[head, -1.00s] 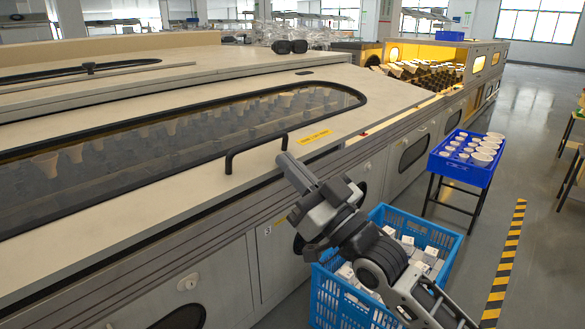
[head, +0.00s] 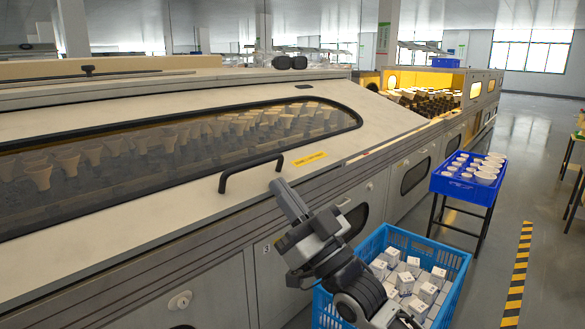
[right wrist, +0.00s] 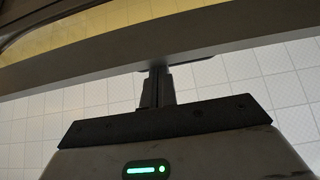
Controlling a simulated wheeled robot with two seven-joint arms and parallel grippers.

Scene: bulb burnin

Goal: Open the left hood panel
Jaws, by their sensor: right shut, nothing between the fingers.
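The left hood panel (head: 200,207) is a large pale sloping lid with a long dark-framed window (head: 180,146). It appears down and closed on the machine. A black bar handle (head: 250,172) is fixed on its lower part. My right gripper (head: 278,187) is shut and empty, just below the handle's right end in the head view. A small gap shows between them there. In the right wrist view the shut fingers (right wrist: 157,86) point at a grey edge that crosses the picture; contact cannot be told. My left gripper is not in view.
A blue crate of white boxes (head: 372,246) stands below my right arm. A yellow label (head: 310,158) is near the handle. The floor is open beyond the striped tape (head: 517,275).

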